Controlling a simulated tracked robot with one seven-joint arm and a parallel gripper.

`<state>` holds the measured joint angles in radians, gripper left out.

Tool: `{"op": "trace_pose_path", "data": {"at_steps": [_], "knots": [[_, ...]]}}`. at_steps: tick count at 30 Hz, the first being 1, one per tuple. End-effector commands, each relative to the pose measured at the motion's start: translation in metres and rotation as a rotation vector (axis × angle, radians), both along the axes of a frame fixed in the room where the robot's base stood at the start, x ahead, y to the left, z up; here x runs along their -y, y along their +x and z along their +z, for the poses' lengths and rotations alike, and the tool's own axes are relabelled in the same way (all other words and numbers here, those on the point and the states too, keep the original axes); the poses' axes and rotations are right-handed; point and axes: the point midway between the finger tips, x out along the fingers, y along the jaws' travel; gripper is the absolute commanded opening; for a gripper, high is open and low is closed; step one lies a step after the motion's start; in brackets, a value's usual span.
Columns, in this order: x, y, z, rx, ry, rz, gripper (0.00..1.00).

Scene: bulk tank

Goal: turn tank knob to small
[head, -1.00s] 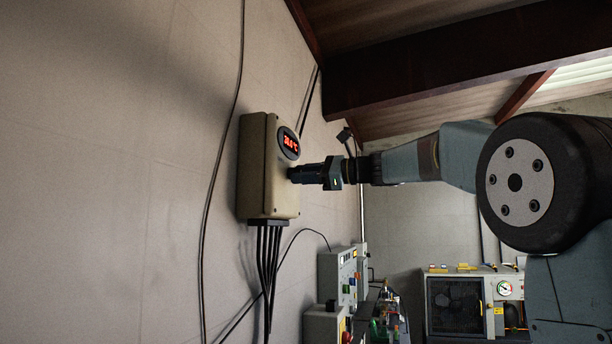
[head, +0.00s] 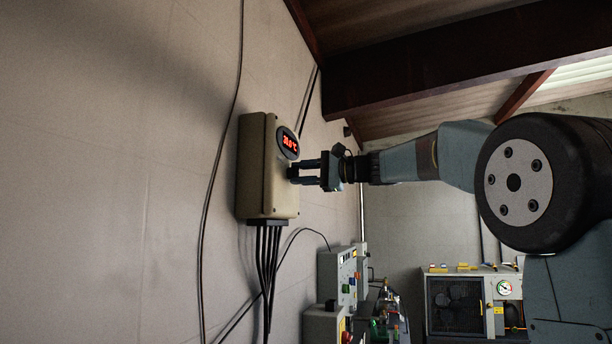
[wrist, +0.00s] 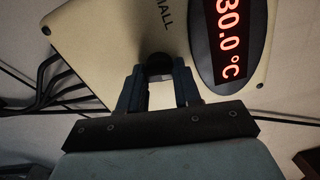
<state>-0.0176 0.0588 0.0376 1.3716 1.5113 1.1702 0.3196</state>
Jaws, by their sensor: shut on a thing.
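A beige control box (head: 255,185) is fixed to the wall, with a round dark display (head: 288,143) of red digits on its front. In the wrist view the display (wrist: 236,40) reads 30.0 °C. A dark knob (wrist: 160,64) sits on the box face beside the display, with lettering ending in "ALL" near it. My gripper (head: 296,172) is shut on the knob, one finger on each side; it also shows in the wrist view (wrist: 160,82). The fingers hide most of the knob, and I see no pointer on it.
Several black cables (head: 267,265) hang from the box's underside. A thin cable runs down the wall to its left. Grey panels with buttons (head: 343,275) and a cabinet (head: 465,300) with a gauge stand lower right. A dark beam crosses above my arm.

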Motion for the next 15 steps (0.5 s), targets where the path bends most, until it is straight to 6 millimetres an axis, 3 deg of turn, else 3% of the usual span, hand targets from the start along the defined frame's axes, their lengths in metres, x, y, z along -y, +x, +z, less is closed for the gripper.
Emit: {"op": "trace_pose_path", "data": {"at_steps": [15], "knots": [[-0.0036, -0.0009, -0.0042, 0.452, -0.170, 0.011, 0.03]]}}
